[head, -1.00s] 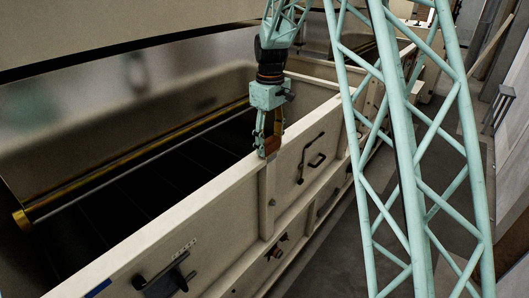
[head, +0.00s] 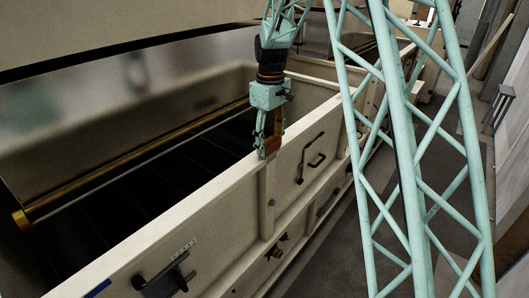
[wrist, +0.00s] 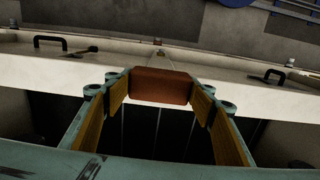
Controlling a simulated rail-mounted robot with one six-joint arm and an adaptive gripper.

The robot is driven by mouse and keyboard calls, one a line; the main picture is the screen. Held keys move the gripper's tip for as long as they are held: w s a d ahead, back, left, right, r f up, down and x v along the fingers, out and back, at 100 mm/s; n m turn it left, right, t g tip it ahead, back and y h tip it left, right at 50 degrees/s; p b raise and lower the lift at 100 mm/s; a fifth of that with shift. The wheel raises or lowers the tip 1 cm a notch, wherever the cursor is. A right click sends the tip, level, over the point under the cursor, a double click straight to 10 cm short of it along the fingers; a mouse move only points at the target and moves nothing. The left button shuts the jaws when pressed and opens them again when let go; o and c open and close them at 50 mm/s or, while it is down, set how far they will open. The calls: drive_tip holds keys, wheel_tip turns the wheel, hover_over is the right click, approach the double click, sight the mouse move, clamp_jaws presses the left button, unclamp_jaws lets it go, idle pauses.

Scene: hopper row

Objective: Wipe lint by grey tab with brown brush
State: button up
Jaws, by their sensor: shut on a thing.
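My gripper (head: 268,148) points down at the top rim of the pale hopper wall (head: 215,187). In the wrist view its two fingers, with yellow-brown pads, are shut on the brown brush (wrist: 160,86), a reddish-brown block between the fingertips (wrist: 160,92). In the head view the brush (head: 272,145) is low at the rim; I cannot tell whether it touches. The brush's underside is hidden. I cannot make out any lint or a grey tab. A blue tab (head: 97,289) lies on the rim at the near end.
A dark hopper interior with a brass-coloured roller bar (head: 130,165) lies left of the rim. Black handles (head: 312,158) and a latch (head: 168,280) stick out from the outer wall. A grey floor aisle runs along the right.

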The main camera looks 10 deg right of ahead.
drive_tip(key=shift+w, duration=0.1)
drive_tip(key=shift+w+a+p, duration=0.6)
drive_tip(key=shift+w+a, duration=0.85)
drive_tip(key=shift+w, duration=0.25)
drive_tip(key=shift+f, duration=0.1)
drive_tip(key=shift+w+a+r, duration=0.1)
drive_tip(key=shift+r, duration=0.35)
drive_tip(key=shift+r+p, duration=0.35)
